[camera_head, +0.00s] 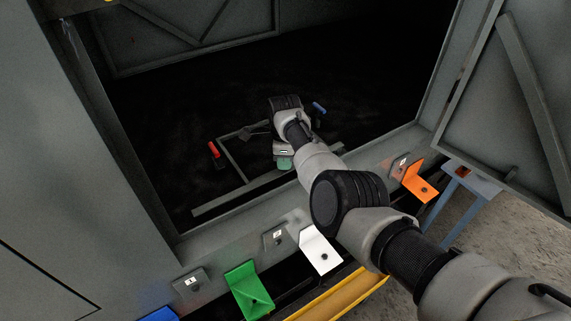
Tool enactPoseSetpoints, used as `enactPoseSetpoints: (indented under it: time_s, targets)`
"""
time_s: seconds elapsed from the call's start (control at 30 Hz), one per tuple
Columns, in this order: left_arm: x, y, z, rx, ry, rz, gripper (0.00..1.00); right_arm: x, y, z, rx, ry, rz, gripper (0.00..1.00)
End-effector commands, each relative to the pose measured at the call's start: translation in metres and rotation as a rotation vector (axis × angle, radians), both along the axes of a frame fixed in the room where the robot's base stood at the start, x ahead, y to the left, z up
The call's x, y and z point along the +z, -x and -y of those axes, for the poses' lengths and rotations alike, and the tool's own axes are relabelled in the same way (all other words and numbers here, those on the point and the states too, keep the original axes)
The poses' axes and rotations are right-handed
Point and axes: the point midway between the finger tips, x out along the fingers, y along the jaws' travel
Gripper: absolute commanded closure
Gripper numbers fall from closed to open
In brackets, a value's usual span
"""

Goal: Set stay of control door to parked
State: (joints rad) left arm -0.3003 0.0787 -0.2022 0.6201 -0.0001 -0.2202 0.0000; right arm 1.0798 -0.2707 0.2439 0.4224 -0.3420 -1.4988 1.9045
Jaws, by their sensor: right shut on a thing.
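My right arm reaches from the lower right into the dark enclosure opening. My right gripper (284,158) points down inside it, shut on a small teal piece (285,163), beside a thin grey metal frame (233,160). The fingertips are mostly hidden, and I cannot tell how the teal piece joins the frame. A red handle (214,150) stands left of the gripper and a blue handle (319,108) behind it to the right. An open grey door (510,110) with a diagonal brace is on the right. I cannot tell which part is the control door's stay.
Along the front sill are green (249,291), white (320,250) and orange (420,182) angled tabs, with a blue one (159,315) partly cut off. A yellow bar (340,297) lies below. A braced grey panel (180,35) is at the back. A blue-grey stand (462,203) is outside right.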

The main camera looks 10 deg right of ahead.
Motion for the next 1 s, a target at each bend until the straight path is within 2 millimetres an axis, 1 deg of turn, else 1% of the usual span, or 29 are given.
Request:
enactPoseSetpoints:
  time_s: [0.3,0.33,0.47,0.5,0.77,0.87,1.0]
  targets:
    - [0.0,0.0,-0.001,0.002,-0.001,-0.001,1.0,0.002,-0.002,0.001,-0.004,0.0,0.008,1.0]
    - [0.0,0.0,-0.001,0.002,-0.002,-0.001,1.0,0.002,-0.002,0.001,-0.004,0.0,0.009,0.78]
    - [0.0,0.0,-0.002,0.002,-0.002,-0.001,1.0,0.002,-0.002,0.001,-0.003,0.0,0.008,0.58]
    - [0.0,0.0,-0.002,0.003,-0.002,-0.001,1.0,0.002,-0.002,0.001,-0.003,0.0,0.007,0.56]
    - [0.001,0.0,-0.002,0.003,-0.002,-0.001,1.0,0.003,-0.001,0.0,-0.002,0.0,0.006,0.56]
    - [0.005,0.0,-0.002,0.003,-0.002,-0.001,1.0,0.011,-0.002,0.0,-0.002,0.0,0.006,0.56]
    - [0.015,0.0,-0.002,0.003,-0.002,-0.001,1.0,0.037,-0.002,0.0,-0.003,0.0,0.009,0.56]
